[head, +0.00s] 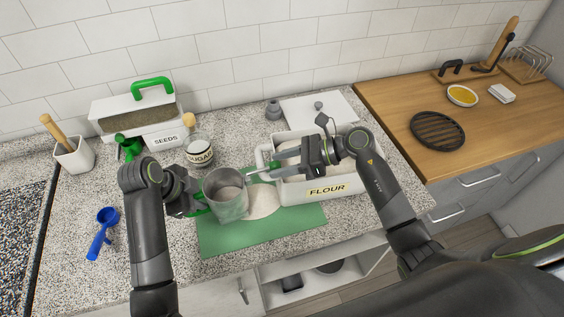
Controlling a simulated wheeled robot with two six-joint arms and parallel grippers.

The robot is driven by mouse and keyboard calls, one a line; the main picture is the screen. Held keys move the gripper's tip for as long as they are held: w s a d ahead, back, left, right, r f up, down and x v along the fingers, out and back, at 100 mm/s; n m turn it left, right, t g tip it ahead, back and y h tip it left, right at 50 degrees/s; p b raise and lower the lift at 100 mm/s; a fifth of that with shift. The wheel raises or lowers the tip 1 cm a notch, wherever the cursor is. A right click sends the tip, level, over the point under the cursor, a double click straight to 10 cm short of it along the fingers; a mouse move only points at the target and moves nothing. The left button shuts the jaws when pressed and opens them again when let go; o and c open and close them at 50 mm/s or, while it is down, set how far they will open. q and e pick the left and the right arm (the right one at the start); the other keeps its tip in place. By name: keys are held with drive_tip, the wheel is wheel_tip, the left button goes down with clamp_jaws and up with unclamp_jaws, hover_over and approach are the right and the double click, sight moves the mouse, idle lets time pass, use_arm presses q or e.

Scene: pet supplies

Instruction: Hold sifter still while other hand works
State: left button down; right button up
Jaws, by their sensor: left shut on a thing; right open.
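The sifter (228,200) is a grey metal cup with pale powder inside. It stands upright over the green mat (270,236). My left gripper (200,205) is shut on the sifter at its left side, where a green part shows; the fingertips are partly hidden. My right gripper (275,163) is open, its fingers pointing left above the white FLOUR bin (327,189), to the right of the sifter and apart from it. A pale powder heap (262,198) lies beside the sifter on its right.
A SUGAR jar (199,153) and a SEEDS bin (165,137) with a green handle stand behind. A blue scoop (103,232) lies at left near a white utensil pot (73,155). A white board (318,108) lies behind the FLOUR bin. The wooden counter is at right.

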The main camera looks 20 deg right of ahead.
use_arm(q)
drive_tip(key=shift+f, duration=0.1)
use_arm(e)
clamp_jaws()
idle(0.3)
drive_tip(key=shift+f, duration=0.1)
use_arm(q)
drive_tip(key=shift+s, duration=0.1)
use_arm(e)
drive_tip(key=shift+s+a+m+t+h, duration=0.2)
drive_tip(key=shift+s+m+t+h, duration=0.45)
drive_tip(key=shift+m+t, duration=0.3)
drive_tip(key=shift+s+a+m+t+h, duration=0.25)
drive_tip(key=shift+s+m+t+h, duration=0.3)
drive_tip(key=shift+s+m+t, duration=0.35)
drive_tip(key=shift+s+a+m+t+h, duration=0.2)
drive_tip(key=shift+s+m+t+h, duration=0.4)
drive_tip(key=shift+m+t, duration=0.45)
unclamp_jaws()
